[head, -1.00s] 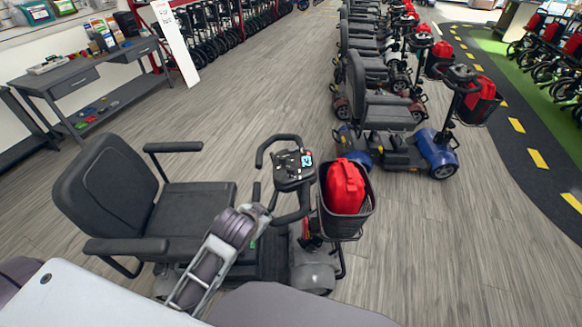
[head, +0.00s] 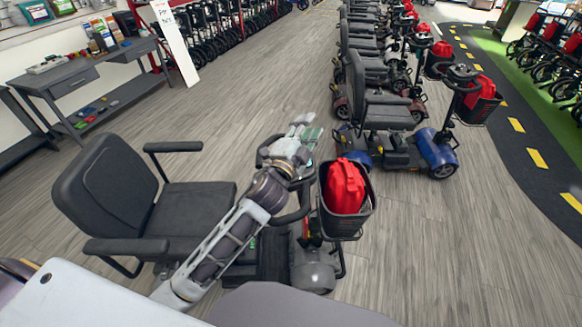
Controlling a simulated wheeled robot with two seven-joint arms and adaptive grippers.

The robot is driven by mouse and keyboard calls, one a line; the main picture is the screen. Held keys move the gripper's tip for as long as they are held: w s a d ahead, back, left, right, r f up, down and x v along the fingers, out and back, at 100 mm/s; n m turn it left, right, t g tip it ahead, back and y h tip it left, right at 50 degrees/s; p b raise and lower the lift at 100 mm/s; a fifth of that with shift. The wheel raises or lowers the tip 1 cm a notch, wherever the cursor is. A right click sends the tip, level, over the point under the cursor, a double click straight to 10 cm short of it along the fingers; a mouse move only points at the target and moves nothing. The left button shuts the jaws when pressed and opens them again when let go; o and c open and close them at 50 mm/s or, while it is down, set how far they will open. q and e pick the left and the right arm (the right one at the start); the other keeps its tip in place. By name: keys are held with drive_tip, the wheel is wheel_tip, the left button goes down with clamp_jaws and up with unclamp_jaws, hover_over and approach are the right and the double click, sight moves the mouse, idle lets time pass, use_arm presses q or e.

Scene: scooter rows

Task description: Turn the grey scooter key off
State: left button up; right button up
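The grey scooter (head: 313,270) stands close in front of me, with its black seat (head: 193,208) at the left. A red bag (head: 344,187) sits in its front basket (head: 337,225). My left arm reaches up from the bottom, and my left gripper (head: 305,130) is over the scooter's handlebar console. The gripper and wrist hide most of the console, and the key cannot be seen. The fingers are small and overlap the console, so I cannot tell whether they are open or shut. My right gripper is not in view.
A blue scooter (head: 438,152) stands behind, at the head of a row of several scooters. A grey workbench (head: 75,75) with boxes on it is at the upper left. Wood-look floor (head: 440,260) is clear at the right, beside a dark marked track (head: 535,140).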

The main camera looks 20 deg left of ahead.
use_arm(q)
drive_tip(key=s+d+r+m+g+h, duration=0.1)
drive_tip(key=d+r+m+g+h, duration=0.1)
drive_tip(key=d+r+m+h, duration=0.6)
drive_tip(key=s+d+r+m+g+h, duration=0.25)
drive_tip(key=d+m+h, duration=0.4)
drive_tip(key=m, duration=0.45)
drive_tip(key=s+d+f+m+g, duration=0.4)
drive_tip(key=d+f+m+g, duration=0.2)
drive_tip(key=m+g, duration=0.85)
drive_tip(key=w+a+f+m+y, duration=0.4)
drive_tip(key=a+f+m+y, duration=0.35)
drive_tip(key=f+y, duration=0.25)
drive_tip(key=w+a+y, duration=0.2)
drive_tip(key=a+y, duration=0.2)
drive_tip(key=a, duration=0.5)
drive_tip(key=w+a+y, duration=0.3)
drive_tip(key=a, duration=0.6)
drive_tip(key=shift+a+r+y, duration=0.25)
drive_tip(key=shift+a+y, duration=0.1)
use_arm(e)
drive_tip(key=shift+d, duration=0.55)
